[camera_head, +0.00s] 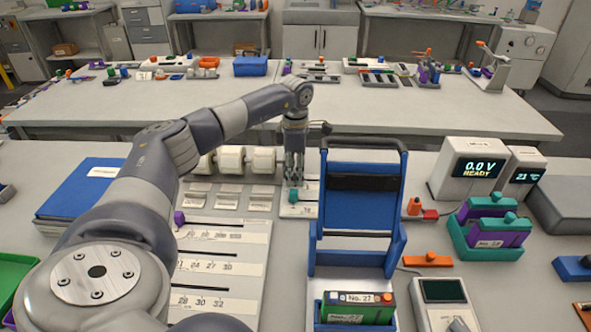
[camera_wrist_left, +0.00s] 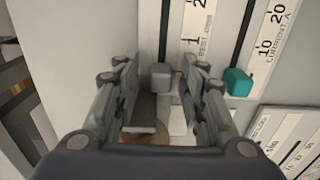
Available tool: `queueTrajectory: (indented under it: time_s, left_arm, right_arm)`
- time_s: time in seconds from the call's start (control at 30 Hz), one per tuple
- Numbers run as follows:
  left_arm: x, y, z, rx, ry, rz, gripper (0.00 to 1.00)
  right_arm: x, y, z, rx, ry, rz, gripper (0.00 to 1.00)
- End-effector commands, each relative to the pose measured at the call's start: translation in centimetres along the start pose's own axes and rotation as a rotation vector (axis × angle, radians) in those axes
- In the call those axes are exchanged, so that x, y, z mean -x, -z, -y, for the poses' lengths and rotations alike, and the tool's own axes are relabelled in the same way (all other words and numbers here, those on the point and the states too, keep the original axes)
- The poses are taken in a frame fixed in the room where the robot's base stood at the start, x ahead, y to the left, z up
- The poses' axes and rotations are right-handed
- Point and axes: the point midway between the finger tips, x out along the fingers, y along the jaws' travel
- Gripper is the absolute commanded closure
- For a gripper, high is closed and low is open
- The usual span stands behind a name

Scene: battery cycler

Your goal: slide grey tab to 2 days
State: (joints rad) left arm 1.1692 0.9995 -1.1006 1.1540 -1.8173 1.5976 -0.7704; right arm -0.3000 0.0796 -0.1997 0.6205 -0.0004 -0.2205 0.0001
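My left gripper (camera_head: 294,178) points down over a slider panel behind the blue stand. In the left wrist view my left gripper (camera_wrist_left: 158,65) is open, with its fingers on either side of the grey tab (camera_wrist_left: 160,77) and small gaps beside it. The grey tab sits in a dark slot beside the scale marked REST days (camera_wrist_left: 200,30). The tab is below the figures 1 and 2 in that picture. A teal tab (camera_wrist_left: 237,82) stands in the CURRENT A slot to the right; it also shows in the head view (camera_head: 293,195). My right gripper is not in view.
A blue stand (camera_head: 359,200) with a tall handle rises right of the gripper. White rollers (camera_head: 231,159) stand to its left. A purple tab (camera_head: 179,218) is on the larger slider board (camera_head: 215,285). A display reading READY (camera_head: 477,167) stands at right.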

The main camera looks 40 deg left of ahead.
Motion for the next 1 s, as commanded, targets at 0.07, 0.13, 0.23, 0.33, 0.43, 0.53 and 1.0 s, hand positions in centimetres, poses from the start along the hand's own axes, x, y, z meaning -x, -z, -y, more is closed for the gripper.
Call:
queueTrajectory:
  time_s: [0.07,0.13,0.23,0.33,0.43,0.53,1.0]
  left_arm:
    - [0.0,0.0,0.0,0.000,0.000,0.000,0.62]
    - [0.0,0.0,0.0,0.000,0.000,0.000,0.75]
    - [0.0,0.0,0.0,0.000,0.001,0.000,0.98]
    - [0.0,0.0,0.0,0.000,0.001,0.000,1.00]
    - [0.0,-0.1,0.0,-0.001,0.001,0.000,1.00]
    - [0.1,-1.4,0.0,-0.003,0.002,0.002,1.00]
    - [0.0,-7.3,0.0,0.000,0.001,0.001,1.00]
  right_arm:
    - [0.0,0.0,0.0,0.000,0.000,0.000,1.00]
    - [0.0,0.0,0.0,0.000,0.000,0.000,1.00]
    - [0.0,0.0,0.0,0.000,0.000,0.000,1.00]
    - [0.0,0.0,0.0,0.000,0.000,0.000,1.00]
    - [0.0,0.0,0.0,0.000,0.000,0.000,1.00]
    - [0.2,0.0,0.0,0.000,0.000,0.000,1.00]
    - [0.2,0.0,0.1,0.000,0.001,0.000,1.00]
